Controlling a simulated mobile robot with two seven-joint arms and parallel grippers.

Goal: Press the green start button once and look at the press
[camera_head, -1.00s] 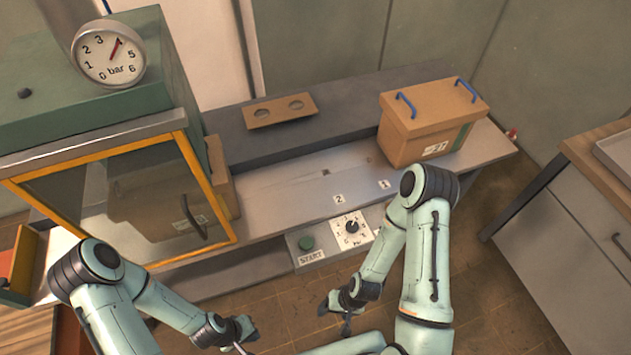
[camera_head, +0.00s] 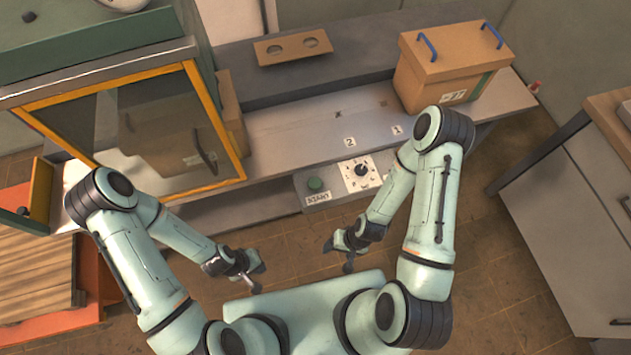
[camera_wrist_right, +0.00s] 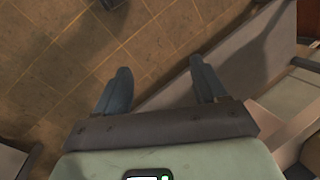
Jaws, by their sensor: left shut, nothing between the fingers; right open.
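The green start button (camera_head: 315,184) sits on a grey panel on the front of the bench, above a START label (camera_head: 317,197). The press (camera_head: 130,130) stands at the left with a yellow-framed, dark glass door and a handle; its gauge is mostly cut off at the top. My left gripper (camera_head: 254,283) is shut and empty, below and left of the button, apart from it. My right gripper (camera_head: 347,262) hangs below the panel, also apart from it.
A dial (camera_head: 361,172) is right of the button. A lidded brown box (camera_head: 452,68) with blue handles stands on the bench's right. A brown plate with two holes (camera_head: 293,47) lies behind. A cabinet (camera_head: 560,200) stands at right. The floor before the bench is clear.

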